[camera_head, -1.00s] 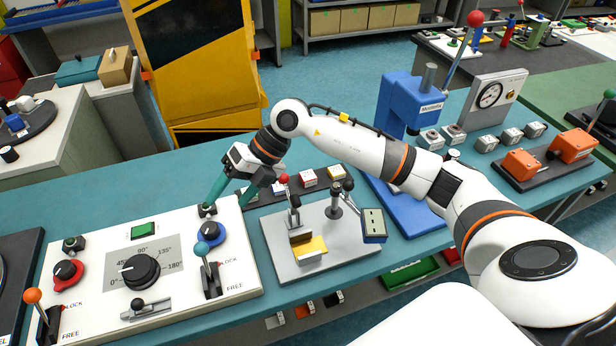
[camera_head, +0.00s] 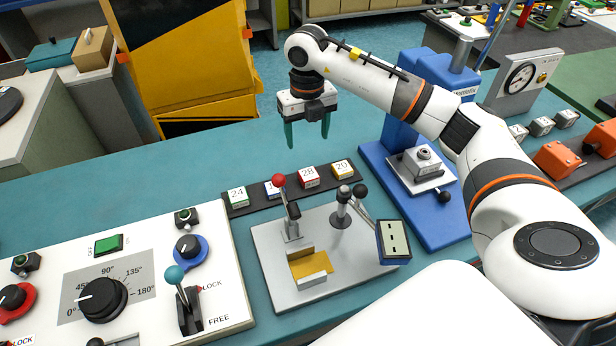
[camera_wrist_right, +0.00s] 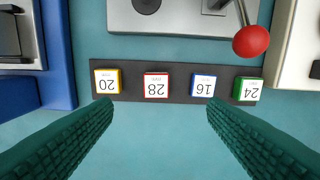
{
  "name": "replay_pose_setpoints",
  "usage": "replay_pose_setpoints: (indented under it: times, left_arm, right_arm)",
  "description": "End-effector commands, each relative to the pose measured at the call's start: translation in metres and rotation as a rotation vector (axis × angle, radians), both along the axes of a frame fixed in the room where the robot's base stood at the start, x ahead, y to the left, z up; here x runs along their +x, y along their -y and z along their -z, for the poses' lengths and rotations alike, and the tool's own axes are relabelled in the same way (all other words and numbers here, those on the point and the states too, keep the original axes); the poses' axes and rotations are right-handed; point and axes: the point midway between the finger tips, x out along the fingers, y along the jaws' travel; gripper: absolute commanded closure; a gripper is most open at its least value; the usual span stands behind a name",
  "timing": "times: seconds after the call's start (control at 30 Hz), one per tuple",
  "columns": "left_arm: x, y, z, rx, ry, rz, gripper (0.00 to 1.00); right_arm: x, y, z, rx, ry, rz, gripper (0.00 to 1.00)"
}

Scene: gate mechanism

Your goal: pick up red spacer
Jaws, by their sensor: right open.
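The red spacer (camera_head: 308,177), a small block with a white top marked 28, sits on a dark strip between the blue spacer and the yellow one. In the right wrist view the red spacer (camera_wrist_right: 156,85) lies ahead of the fingers, left of the picture's middle. My right gripper (camera_head: 308,143) has green fingers pointing down; it is above and behind the strip, apart from the spacers. In the wrist view its fingers (camera_wrist_right: 160,118) are wide apart with nothing between them. My left gripper is in no view.
Other spacers on the strip (camera_head: 258,201) are green (camera_head: 238,196), blue (camera_head: 272,188) and yellow (camera_head: 343,169). A grey fixture plate (camera_head: 355,277) with a red-knobbed lever (camera_head: 279,181) stands in front. A blue press (camera_head: 378,160) is to the right, a white control panel (camera_head: 140,325) to the left.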

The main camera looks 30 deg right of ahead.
Motion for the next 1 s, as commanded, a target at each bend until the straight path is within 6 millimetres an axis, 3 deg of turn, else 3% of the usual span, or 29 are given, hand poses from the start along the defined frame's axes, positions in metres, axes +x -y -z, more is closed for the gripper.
replay_pose_setpoints:
  times: [0.03,0.17,0.5,0.77,1.0]
  left_arm:
    - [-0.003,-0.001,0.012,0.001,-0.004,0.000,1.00]
    - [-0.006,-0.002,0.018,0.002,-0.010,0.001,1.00]
    - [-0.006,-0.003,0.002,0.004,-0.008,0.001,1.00]
    - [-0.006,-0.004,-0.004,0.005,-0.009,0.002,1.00]
    - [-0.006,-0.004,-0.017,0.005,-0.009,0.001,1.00]
  right_arm:
    - [0.000,0.000,0.011,-0.001,0.000,0.001,0.33]
    - [0.000,0.001,0.019,-0.002,-0.001,0.001,0.33]
    - [0.000,0.000,0.068,0.000,-0.004,0.001,0.33]
    - [0.000,0.001,0.089,0.000,-0.003,0.001,0.33]
    - [0.002,0.003,0.124,0.001,-0.004,0.001,0.33]
